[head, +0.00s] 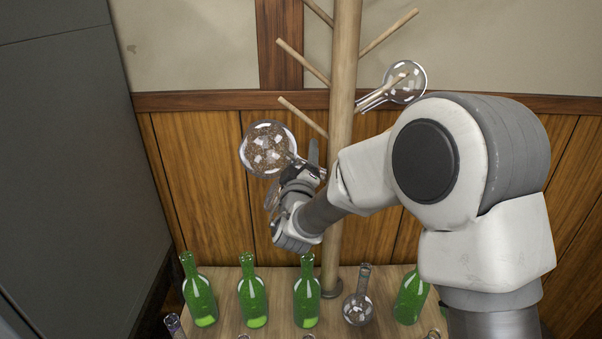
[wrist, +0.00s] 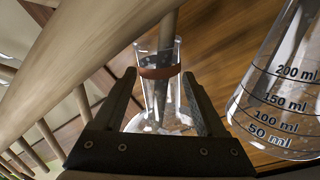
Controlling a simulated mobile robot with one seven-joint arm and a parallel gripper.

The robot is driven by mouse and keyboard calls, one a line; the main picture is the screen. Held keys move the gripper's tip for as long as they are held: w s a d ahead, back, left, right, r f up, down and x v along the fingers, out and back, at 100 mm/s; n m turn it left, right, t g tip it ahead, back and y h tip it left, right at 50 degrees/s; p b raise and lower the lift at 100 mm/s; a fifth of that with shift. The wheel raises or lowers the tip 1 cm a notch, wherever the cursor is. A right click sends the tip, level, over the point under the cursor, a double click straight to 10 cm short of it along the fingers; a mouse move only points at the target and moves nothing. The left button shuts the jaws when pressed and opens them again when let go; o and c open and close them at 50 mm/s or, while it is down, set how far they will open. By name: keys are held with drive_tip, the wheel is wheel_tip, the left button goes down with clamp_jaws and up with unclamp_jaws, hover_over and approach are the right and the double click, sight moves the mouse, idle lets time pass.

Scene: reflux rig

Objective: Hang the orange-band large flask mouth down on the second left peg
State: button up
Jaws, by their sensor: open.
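In the wrist view a clear flask with an orange-brown neck band (wrist: 160,72) sits between the jaws of my gripper (wrist: 165,85). The jaws are open, one on each side, with a gap to the glass. A wooden peg (wrist: 168,27) appears to run into its mouth, and its body points away from the peg. In the head view my gripper (head: 312,160) is left of the wooden trunk (head: 343,100), partly hidden by my arm. A large clear flask (head: 268,148) is beside it, neck toward the trunk, around the low left pegs. Its band is not visible there.
A graduated flask (wrist: 280,100) is close on the right in the wrist view. Bare left pegs (head: 303,62) (head: 303,117) stand above my gripper. Another flask (head: 407,80) hangs on a right peg. Green bottles (head: 252,300) and a small flask (head: 358,308) stand below.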

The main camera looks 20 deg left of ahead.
drive_tip(key=p+v, duration=0.2)
drive_tip(key=v, duration=1.5)
drive_tip(key=shift+r, duration=0.15)
